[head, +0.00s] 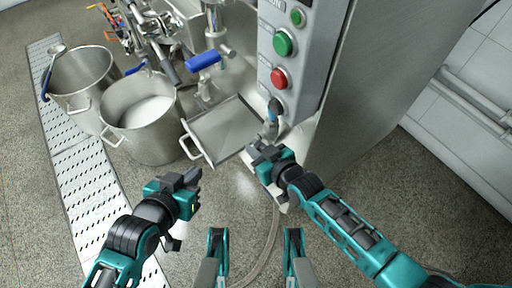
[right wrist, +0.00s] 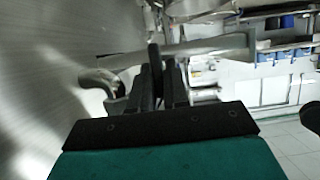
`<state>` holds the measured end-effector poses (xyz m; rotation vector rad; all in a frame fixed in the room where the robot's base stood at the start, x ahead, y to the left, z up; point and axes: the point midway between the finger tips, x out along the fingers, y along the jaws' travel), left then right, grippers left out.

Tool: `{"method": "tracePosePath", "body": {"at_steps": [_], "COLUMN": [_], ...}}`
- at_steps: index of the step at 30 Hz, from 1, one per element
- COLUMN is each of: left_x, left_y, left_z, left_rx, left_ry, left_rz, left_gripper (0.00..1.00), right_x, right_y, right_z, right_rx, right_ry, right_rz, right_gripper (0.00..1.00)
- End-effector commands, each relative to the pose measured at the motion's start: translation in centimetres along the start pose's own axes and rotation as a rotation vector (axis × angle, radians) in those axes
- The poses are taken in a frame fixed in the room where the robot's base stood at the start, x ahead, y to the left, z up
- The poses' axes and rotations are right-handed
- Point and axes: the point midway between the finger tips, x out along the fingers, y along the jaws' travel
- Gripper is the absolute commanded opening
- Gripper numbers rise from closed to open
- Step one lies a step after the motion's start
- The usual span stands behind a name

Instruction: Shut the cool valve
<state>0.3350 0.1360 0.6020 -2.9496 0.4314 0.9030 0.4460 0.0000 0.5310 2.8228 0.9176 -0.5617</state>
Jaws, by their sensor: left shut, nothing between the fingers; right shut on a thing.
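A small valve (head: 271,127) with a metal body and a dark blue part stands just below the grey control box; I take it for the cool valve. My right gripper (head: 259,151) is at its lower end and hides part of it. In the right wrist view, my right gripper (right wrist: 160,85) is shut on a thin dark lever (right wrist: 154,58), which stands upright between the fingers beside a metal pipe (right wrist: 205,46). My left gripper (head: 194,179) is shut and empty, apart from everything, over the floor in front of the pots.
The control box (head: 294,55) with green and red buttons rises above the valve. A metal tray (head: 226,130), a pot with whitish contents (head: 139,118) and another pot (head: 80,78) stand to the left. A blue-handled valve (head: 203,61) is behind the tray. A hose (head: 271,235) runs across the floor.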

Motion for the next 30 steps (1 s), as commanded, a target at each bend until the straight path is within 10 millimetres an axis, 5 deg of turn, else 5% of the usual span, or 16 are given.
{"method": "tracePosePath", "body": {"at_steps": [16, 25, 30], "left_x": [-0.5, -2.8, -4.5], "left_y": [-0.3, -1.2, -0.9], "left_z": [-0.8, -2.3, -4.7], "left_rx": [0.005, 0.019, 0.019], "left_ry": [0.001, -0.011, -0.013], "left_rz": [-0.008, -0.031, -0.029], "left_gripper": [0.0, 0.0, 0.0], "right_x": [-0.3, -1.2, -1.8], "right_y": [0.0, 0.0, 0.0], "right_z": [-0.3, -0.6, -0.5], "right_rx": [0.0, 0.001, 0.0], "right_ry": [-0.027, -0.183, -0.305], "right_rz": [0.0, 0.0, 0.0], "right_gripper": [0.0, 0.0, 0.0]}}
